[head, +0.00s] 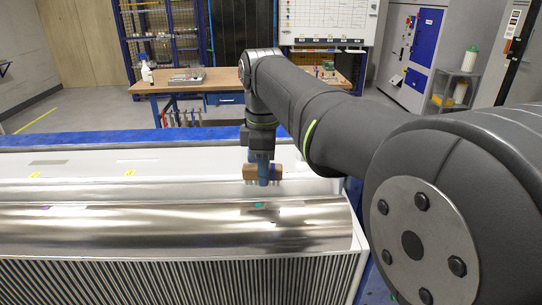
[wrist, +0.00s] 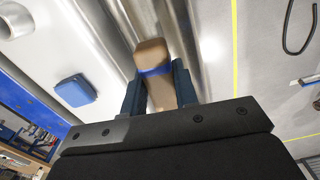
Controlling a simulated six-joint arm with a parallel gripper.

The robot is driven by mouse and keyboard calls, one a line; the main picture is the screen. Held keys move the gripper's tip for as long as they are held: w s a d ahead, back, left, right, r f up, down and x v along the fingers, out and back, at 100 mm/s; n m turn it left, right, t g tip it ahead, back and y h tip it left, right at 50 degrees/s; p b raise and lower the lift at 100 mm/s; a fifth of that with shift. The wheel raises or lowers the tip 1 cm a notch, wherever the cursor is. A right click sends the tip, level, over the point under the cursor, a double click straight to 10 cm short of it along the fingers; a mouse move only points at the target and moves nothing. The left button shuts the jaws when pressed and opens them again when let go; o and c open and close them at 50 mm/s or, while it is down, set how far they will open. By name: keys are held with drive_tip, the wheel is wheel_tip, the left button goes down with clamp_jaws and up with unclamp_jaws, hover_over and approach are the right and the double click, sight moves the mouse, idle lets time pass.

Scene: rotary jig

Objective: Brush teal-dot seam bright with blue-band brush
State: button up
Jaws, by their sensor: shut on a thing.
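My gripper (head: 264,172) is shut on a wooden brush with a blue band and holds it above the shiny metal surface. In the wrist view the brush (wrist: 152,60) sits between the two dark fingers of my gripper (wrist: 160,88), its blue band showing at the fingers. In the head view the brush (head: 249,172) has its bristles pointing down. A teal dot (head: 258,205) lies on the metal just below and in front of the brush. I cannot tell whether the bristles touch the surface.
The curved metal workpiece (head: 120,225) has a ribbed front and a purple mark (head: 46,208) at left. Yellow tags (head: 130,173) lie on the pale strip behind. A blue frame edge (head: 120,137) runs along the back. A workbench (head: 190,87) stands beyond.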

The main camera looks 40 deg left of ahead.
sight(309, 203)
drive_tip(key=shift+f, duration=2.75)
drive_tip(key=shift+w+d+f, duration=0.55)
drive_tip(key=shift+w+d, duration=0.1)
drive_tip(key=shift+w, duration=0.05)
drive_tip(key=shift+c, duration=0.3)
drive_tip(key=shift+w+d, duration=2.9)
drive_tip(key=shift+s+a, duration=3.5)
drive_tip(key=shift+w+d, duration=3.55)
wheel_tip(309, 203, up, 8)
